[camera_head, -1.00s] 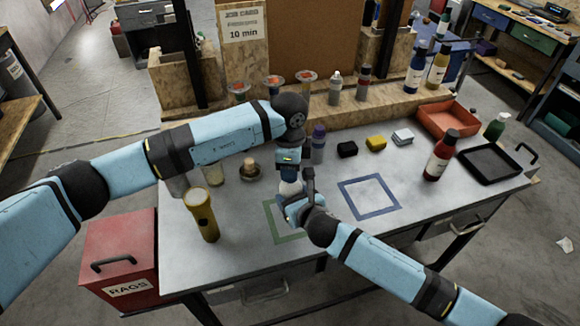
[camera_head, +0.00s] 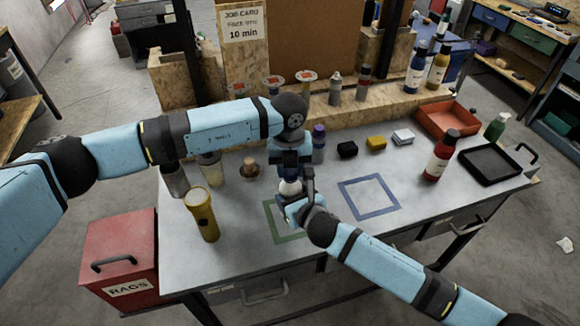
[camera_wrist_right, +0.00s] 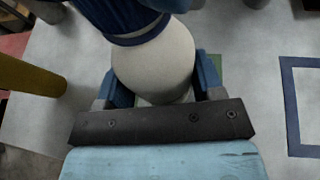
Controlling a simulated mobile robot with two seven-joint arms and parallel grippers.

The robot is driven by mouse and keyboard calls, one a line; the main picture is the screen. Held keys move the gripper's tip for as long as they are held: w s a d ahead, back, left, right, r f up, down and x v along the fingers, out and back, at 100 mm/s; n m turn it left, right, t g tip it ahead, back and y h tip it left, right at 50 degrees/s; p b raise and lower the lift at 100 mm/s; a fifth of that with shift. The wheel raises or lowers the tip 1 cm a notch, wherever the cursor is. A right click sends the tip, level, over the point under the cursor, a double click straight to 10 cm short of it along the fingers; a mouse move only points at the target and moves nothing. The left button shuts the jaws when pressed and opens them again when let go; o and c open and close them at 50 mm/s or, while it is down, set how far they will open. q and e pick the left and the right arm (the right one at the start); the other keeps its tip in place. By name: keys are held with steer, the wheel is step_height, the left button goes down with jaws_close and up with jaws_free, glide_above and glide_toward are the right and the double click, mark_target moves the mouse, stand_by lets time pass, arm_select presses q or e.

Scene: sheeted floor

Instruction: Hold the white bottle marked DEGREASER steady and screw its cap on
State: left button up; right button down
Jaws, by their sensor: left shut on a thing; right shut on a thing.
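The white bottle (camera_head: 290,187) stands upright over the green outlined square (camera_head: 270,233), mostly hidden by my grippers. In the right wrist view the bottle's white body (camera_wrist_right: 155,62) fills the space between my blue fingers, with dark blue above it. Its DEGREASER marking cannot be read. My right gripper (camera_head: 293,202) is shut around the bottle low down; it also shows in the right wrist view (camera_wrist_right: 163,82). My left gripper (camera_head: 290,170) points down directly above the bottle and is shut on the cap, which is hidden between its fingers.
A yellow torch (camera_head: 204,215) stands left of the bottle. A purple-capped bottle (camera_head: 318,145) stands close behind my left gripper. Black (camera_head: 347,149) and yellow (camera_head: 376,143) blocks lie behind right. The blue outlined square (camera_head: 369,197) is empty. A red bottle (camera_head: 439,158) stands farther right.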

arm_select(q)
steer(key=shift+s, duration=0.1)
steer(key=o, duration=1)
steer(key=shift+r, duration=0.1)
steer(key=shift+r, duration=2.15)
steer(key=shift+w, duration=0.2)
steer(key=shift+c, duration=0.3)
steer(key=r+n, duration=0.1)
steer(key=n, duration=0.1)
steer(key=shift+r+n, duration=0.1)
steer(key=shift+n, duration=0.3)
steer(key=r+n, duration=0.1)
steer(key=n, duration=0.1)
steer(key=r+n, duration=0.1)
steer(key=n, duration=0.1)
steer(key=shift+n, duration=0.3)
